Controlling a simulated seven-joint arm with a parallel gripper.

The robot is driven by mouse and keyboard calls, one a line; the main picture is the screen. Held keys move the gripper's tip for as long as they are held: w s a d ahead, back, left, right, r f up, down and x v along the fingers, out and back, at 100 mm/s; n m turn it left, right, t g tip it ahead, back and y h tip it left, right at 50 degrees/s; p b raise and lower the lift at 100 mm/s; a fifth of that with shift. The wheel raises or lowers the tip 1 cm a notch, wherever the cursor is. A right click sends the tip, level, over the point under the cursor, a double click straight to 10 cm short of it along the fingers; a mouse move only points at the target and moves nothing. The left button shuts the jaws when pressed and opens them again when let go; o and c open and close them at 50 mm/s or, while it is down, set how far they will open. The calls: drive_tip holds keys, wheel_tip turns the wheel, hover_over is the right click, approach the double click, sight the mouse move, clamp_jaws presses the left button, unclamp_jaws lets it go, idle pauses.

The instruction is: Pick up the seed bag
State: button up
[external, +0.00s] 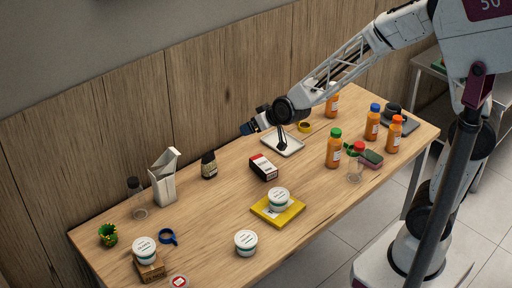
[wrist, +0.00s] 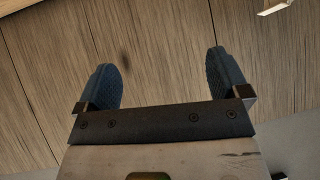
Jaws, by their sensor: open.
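No thing is plainly recognisable as a seed bag. An upright grey-white packet with an open, slanted top (external: 163,180) stands at the back left of the table; I cannot tell whether it is the bag. My gripper (external: 246,129) is above the back of the table, well to the right of this packet and higher. In the wrist view my gripper (wrist: 162,68) has its two blue fingers wide apart, with nothing between them.
A clear bottle (external: 137,199) stands left of the packet. A white tub (external: 278,199) sits on a yellow item (external: 264,212). Orange bottles (external: 334,149) crowd the right.

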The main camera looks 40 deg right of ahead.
drive_tip(key=w+a+f+t, duration=0.2)
drive_tip(key=w+a+f, duration=0.3)
drive_tip(key=f, duration=0.1)
drive_tip(key=t+h, duration=0.1)
drive_tip(key=t, duration=0.1)
approach(209, 155)
drive_tip(key=x, duration=0.2)
drive_tip(key=shift+w+f, duration=0.1)
drive_tip(key=shift+w, duration=0.3)
drive_tip(key=shift+w, duration=0.1)
drive_tip(key=shift+x, duration=1.2)
drive_tip(key=shift+w+a+f, duration=0.1)
drive_tip(key=shift+x, duration=2.5)
